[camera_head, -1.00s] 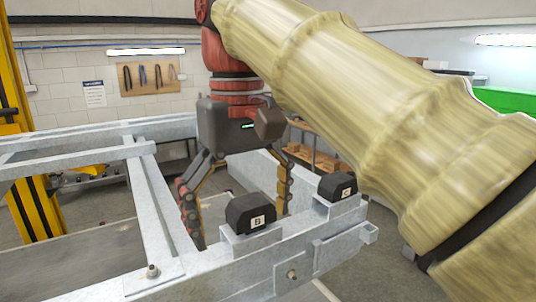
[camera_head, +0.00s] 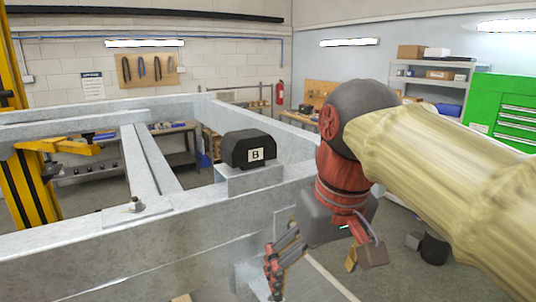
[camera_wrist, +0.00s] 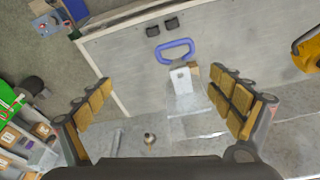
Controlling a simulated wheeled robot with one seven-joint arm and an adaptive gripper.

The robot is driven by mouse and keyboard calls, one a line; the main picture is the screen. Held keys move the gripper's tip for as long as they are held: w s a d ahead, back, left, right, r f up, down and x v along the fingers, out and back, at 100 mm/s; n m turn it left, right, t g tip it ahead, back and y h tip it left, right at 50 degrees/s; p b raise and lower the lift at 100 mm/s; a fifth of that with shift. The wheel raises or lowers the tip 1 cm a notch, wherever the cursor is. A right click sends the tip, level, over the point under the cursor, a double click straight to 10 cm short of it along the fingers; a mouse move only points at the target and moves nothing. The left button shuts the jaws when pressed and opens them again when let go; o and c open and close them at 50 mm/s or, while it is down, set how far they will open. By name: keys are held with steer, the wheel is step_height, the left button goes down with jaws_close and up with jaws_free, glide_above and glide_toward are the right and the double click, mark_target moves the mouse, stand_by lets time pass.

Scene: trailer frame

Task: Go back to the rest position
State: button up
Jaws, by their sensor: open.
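My gripper (camera_head: 312,268) hangs at the lower right of the head view, beside the near frame rail. It is open and empty. In the wrist view its two padded fingers (camera_wrist: 164,85) are spread wide with nothing between them in their grasp. My tan arm link reaches in from the right edge. The black block marked B (camera_head: 250,150) sits on a metal bracket on the grey trailer frame (camera_head: 90,250), left of and above my gripper. Block C does not show in the head view.
A bolt (camera_head: 136,204) stands on the near rail. A yellow post (camera_head: 30,185) is at the left, a green cabinet (camera_head: 503,112) and shelves at the right. The wrist view shows a blue loop handle (camera_wrist: 175,47) and a bolt (camera_wrist: 149,139). Open floor lies right of the frame.

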steer(key=s+d+f+m+t+b, duration=0.1)
steer(key=f+b, duration=0.4)
steer(key=f, duration=0.7)
steer(key=s+d+f+m+t+b, duration=0.1)
steer(key=s+d+f+b, duration=0.2)
steer(key=f, duration=1)
steer(key=s+d+f+m+t+b, duration=0.1)
steer(key=s+d+f+b, duration=0.1)
steer(key=d+f+b, duration=0.5)
step_height(320, 180, down, 6)
steer(key=shift+s+d+f+m+h+b, duration=0.1)
steer(key=shift+s+d+m+h+b, duration=0.2)
steer(key=shift+b, duration=0.5)
